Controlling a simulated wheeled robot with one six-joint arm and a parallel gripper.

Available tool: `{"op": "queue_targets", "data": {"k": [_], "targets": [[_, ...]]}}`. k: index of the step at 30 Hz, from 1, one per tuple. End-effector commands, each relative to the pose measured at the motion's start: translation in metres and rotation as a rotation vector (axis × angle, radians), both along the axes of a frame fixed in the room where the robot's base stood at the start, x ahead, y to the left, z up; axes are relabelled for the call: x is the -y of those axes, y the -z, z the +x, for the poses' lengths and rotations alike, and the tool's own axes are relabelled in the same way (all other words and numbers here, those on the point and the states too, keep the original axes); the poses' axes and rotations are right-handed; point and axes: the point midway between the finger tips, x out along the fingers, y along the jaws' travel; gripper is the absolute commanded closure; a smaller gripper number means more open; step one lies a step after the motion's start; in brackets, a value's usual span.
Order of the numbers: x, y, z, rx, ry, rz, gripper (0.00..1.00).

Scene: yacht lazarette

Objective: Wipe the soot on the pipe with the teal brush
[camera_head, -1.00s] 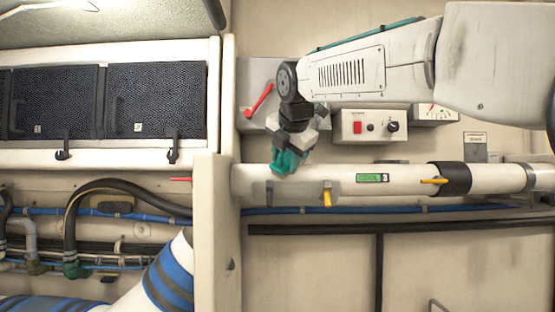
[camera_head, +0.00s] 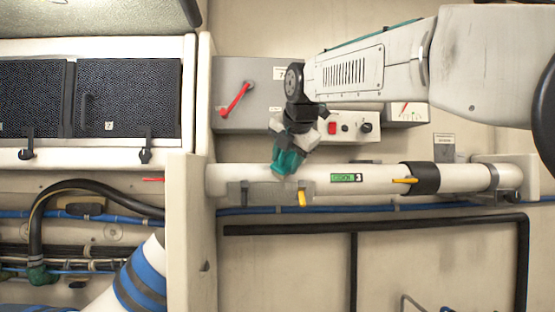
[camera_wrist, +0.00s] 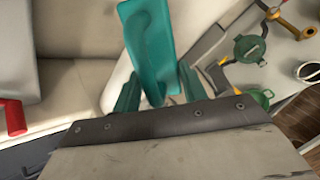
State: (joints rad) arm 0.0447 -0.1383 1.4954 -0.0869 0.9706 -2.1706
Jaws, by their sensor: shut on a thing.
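The white pipe (camera_head: 385,180) runs level across the head view, with a green label and yellow handles on it. My gripper (camera_head: 293,142) is above this left part and is shut on the teal brush (camera_head: 285,162). The brush's lower end overlaps the pipe's upper edge, just above the grey patch; I cannot tell whether it touches. In the wrist view, the brush (camera_wrist: 150,45) stands between my gripper's teal fingers (camera_wrist: 158,88). Its bristles are not clearly seen.
A grey box with a red lever (camera_head: 235,98) and a control panel (camera_head: 352,124) are on the wall behind my arm. A cream post (camera_head: 190,235) stands at the pipe's left end. Dark rails (camera_head: 400,222) run below the pipe.

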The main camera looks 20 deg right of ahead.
Motion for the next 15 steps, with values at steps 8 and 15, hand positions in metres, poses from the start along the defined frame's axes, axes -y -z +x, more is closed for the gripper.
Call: {"op": "queue_targets", "data": {"k": [8, 15], "targets": [[0.020, 0.002, -0.005, -0.003, 0.002, 0.001, 0.76], [0.017, 0.000, -0.006, -0.003, -0.001, 0.000, 0.76]]}}
